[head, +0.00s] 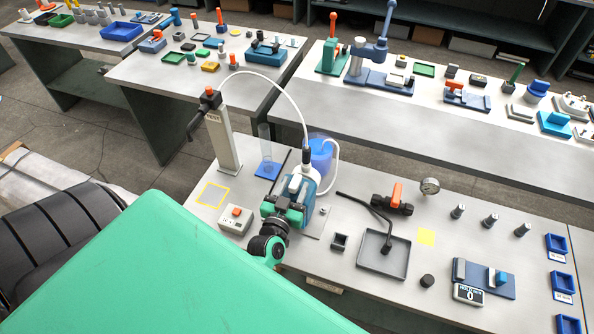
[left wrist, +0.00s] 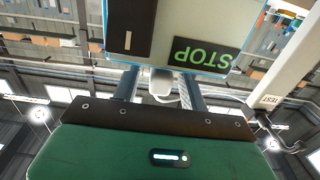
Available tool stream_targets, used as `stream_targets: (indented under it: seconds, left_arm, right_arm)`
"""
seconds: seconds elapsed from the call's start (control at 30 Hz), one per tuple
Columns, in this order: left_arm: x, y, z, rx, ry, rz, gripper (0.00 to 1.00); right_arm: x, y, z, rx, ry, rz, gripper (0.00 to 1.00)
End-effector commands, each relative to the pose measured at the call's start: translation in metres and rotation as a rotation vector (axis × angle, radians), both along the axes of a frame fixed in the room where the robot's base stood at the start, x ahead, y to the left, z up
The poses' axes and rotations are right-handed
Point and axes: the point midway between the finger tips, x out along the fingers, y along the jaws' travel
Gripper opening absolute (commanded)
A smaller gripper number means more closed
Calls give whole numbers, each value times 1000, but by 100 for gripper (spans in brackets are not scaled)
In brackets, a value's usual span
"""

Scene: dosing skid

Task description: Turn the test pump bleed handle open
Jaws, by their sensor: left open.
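The test pump (head: 309,183) is a blue and white unit on the near bench, with a white hose rising from its top. The bleed handle cannot be made out for certain.
A grey post (head: 223,143) with an orange-topped black fitting stands left of the pump. A clear cylinder (head: 265,142) and a blue container (head: 319,154) stand behind. To the right are an orange-handled valve (head: 397,195) and a grey tray (head: 360,265).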

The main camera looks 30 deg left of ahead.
Motion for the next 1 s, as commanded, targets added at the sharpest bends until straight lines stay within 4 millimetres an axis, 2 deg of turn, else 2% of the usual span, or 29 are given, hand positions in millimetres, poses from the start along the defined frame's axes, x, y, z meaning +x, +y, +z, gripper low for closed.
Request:
stream_targets:
  seconds: [0.03, 0.3, 0.5, 0.7, 1.0]
  left_arm:
    - [-11, -3, 1, 1, 4, -1, 44]
    - [-62, -16, 1, 0, 4, -1, 44]
    - [-88, -22, 1, 0, 2, 0, 44]
    - [-97, -25, 0, -1, 0, 0, 44]
    - [-97, -25, 0, -1, 0, 0, 44]
  right_arm:
    - [0, 0, 5, 0, 0, 0, 36]
    - [0, 0, 15, 0, 0, 0, 36]
    - [0, 0, 19, 0, 1, 0, 36]
    - [0, 0, 20, 0, 1, 0, 36]
    - [0, -1, 19, -1, 1, 0, 36]
